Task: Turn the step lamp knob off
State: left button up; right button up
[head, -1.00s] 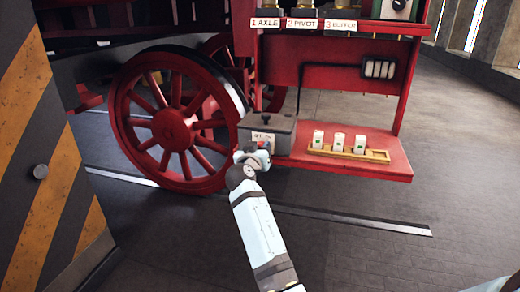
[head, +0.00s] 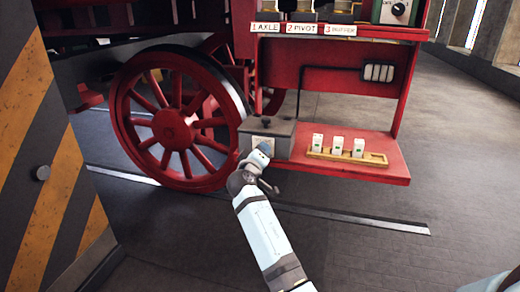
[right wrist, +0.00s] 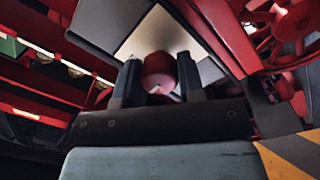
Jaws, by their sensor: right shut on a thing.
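A grey lamp box (head: 284,130) sits on the left end of the red step (head: 376,171), beside the big wheel. It has a pale plate on its front and a small dark part on top. My right gripper (head: 262,150) is at the front of this box and hides much of the plate. In the right wrist view, a red knob (right wrist: 158,72) sits between the two dark fingers of my right gripper (right wrist: 160,82), against the pale plate (right wrist: 158,34). The fingers are shut on the knob. My left gripper is not in view.
A wooden tray (head: 377,159) with several white blocks stands on the step, right of the box. A red spoked wheel (head: 172,128) is at the left. A striped panel (head: 30,200) stands at the near left. The floor at the right is clear.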

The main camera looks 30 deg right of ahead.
jog(key=shift+r+n+p, duration=0.2)
jog(key=shift+n+p, duration=0.3)
jog(key=shift+n, duration=0.4)
jog(key=shift+n+p, duration=0.65)
jog(key=shift+n, duration=0.45)
jog(key=shift+f+n+p, duration=0.1)
jog(key=shift+n+p, duration=0.4)
jog(key=shift+n, duration=0.4)
jog(key=o, duration=0.9)
jog(key=shift+d, duration=0.1)
jog(key=shift+f, duration=0.15)
